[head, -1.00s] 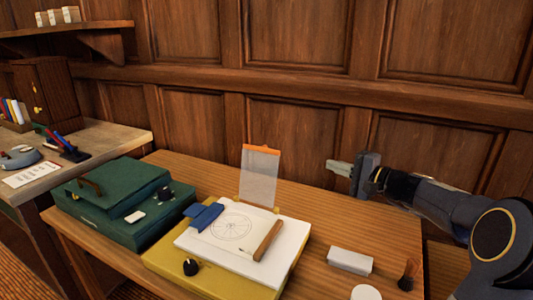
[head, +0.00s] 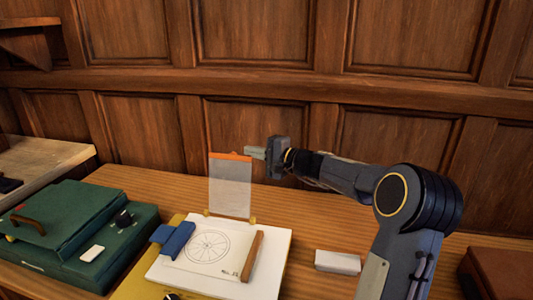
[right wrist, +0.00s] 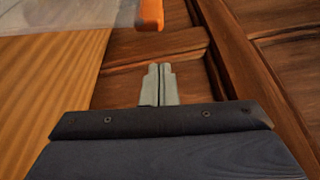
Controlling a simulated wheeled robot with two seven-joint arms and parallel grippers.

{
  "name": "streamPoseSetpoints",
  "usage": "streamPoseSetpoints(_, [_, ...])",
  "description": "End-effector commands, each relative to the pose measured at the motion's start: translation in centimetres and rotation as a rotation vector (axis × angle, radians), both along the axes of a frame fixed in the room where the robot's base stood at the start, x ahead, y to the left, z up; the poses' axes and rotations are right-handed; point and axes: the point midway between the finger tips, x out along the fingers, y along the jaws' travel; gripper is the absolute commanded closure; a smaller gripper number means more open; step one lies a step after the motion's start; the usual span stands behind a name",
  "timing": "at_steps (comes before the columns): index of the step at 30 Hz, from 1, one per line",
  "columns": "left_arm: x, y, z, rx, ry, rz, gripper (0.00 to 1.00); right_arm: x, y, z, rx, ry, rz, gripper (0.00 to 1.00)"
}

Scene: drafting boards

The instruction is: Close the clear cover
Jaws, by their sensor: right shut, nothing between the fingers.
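The clear cover (head: 230,188) stands upright at the back of the yellow drafting board (head: 133,285), with an orange strip (head: 230,156) along its top edge. My right gripper (head: 254,153) is shut and empty, its fingertips close to the right end of the orange strip. In the right wrist view the shut fingers (right wrist: 159,84) point toward the wood panelling, and the orange end (right wrist: 150,14) shows just ahead of them, apart in that picture. Whether they touch is not clear from the head view. My left gripper is not in view.
White paper with a wheel drawing (head: 210,245) lies on the board, with a blue clip (head: 174,240) on its left and a wooden bar (head: 252,256) on its right. A green case (head: 75,235) stands left. A white block (head: 338,262) lies right.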

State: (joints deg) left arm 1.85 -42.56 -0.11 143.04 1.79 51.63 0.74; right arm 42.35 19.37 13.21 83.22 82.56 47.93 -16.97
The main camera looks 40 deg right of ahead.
Motion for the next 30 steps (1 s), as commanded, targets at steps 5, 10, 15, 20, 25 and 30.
streamPoseSetpoints(5, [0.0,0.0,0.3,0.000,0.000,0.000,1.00,1.5,1.7,0.2,0.000,0.000,0.000,1.00])
streamPoseSetpoints(10, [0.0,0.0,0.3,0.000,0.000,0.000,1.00,0.0,3.3,0.5,0.000,-0.001,0.001,1.00])
streamPoseSetpoints(15, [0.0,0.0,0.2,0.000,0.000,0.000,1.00,-0.4,3.8,0.5,0.000,0.000,0.000,1.00])
streamPoseSetpoints(20, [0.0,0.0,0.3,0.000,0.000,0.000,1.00,-0.5,3.8,0.5,0.000,0.000,0.000,1.00])
streamPoseSetpoints(25, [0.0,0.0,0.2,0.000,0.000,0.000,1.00,-0.5,3.8,0.5,-0.001,0.000,0.000,1.00])
streamPoseSetpoints(30, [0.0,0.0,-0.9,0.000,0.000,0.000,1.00,-0.6,4.0,0.4,-0.017,-0.016,0.000,1.00])
